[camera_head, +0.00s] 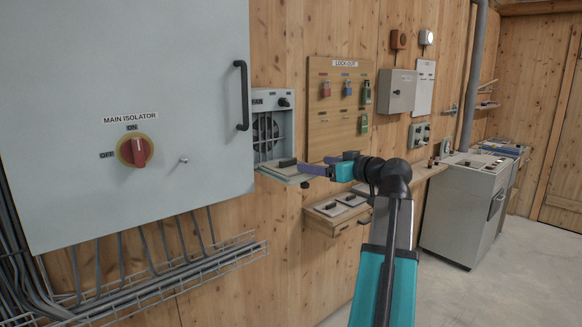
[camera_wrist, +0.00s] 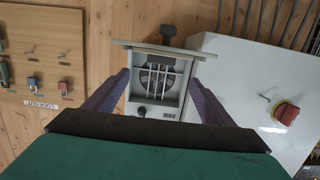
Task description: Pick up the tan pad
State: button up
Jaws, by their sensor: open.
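A thin tan-grey panel (camera_head: 291,176) with a dark handle (camera_head: 287,162) juts out flat below the fan box (camera_head: 286,100). In the wrist view the panel (camera_wrist: 160,49) shows nearly edge-on, as a thin strip across the fan box (camera_wrist: 143,112). In the wrist view the open gripper (camera_wrist: 159,76) has one finger either side of the fan box, with nothing seen held.
The large grey isolator cabinet (camera_head: 90,80) stands close on the left, with a wire tray (camera_head: 170,280) below. A lockout board (camera_head: 339,115) hangs behind my gripper. A small wall box (camera_head: 325,220) with dark-handled plates sits below. Floor is clear at front right.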

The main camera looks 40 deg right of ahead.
jog(key=p, duration=0.2)
send_near(290, 161)
jog(key=w, duration=0.4)
jog(key=shift+w+d+f, duration=0.1)
jog(key=shift+w+f, duration=0.1)
jog(key=shift+w, duration=0.1)
jog(key=shift+w+f, duration=0.15)
jog(key=shift+w, duration=0.2)
jog(key=shift+w+d+p, duration=0.1)
jog(key=shift+w+p, duration=0.65)
jog(key=w+p, duration=0.1)
jog(key=w, duration=0.1)
jog(key=shift+w+d, duration=0.15)
jog(key=shift+w, duration=0.15)
jog(key=shift+w+f+p, duration=0.3)
jog(key=shift+w+p, duration=0.1)
jog(key=shift+w, duration=0.15)
jog(key=shift+c, duration=0.6)
